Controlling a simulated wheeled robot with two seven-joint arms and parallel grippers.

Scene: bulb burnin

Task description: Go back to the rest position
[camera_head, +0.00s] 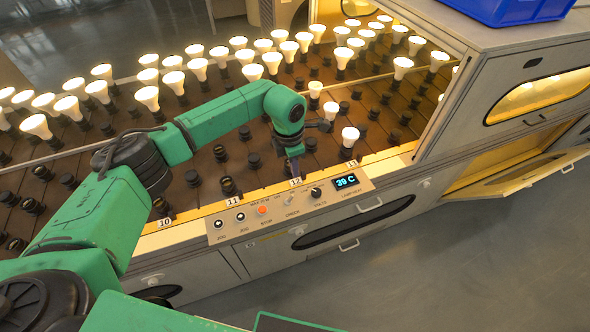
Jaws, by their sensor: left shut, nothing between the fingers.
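My left arm, green with black joints, reaches in from the left across the front of the burn-in bench. My left gripper (294,168) points down over the front row of sockets, close to the label 12 (295,182). It looks shut and holds nothing. Its fingertips are small and dark, so I cannot tell whether they touch the socket there. My right gripper does not show.
Many lit bulbs (147,97) stand in the rack (215,160), with several empty black sockets near the front. A control panel (290,208) reads 39 C. A blue crate (508,8) sits on the cabinet; a lower door (528,176) stands open at right. Grey floor is clear.

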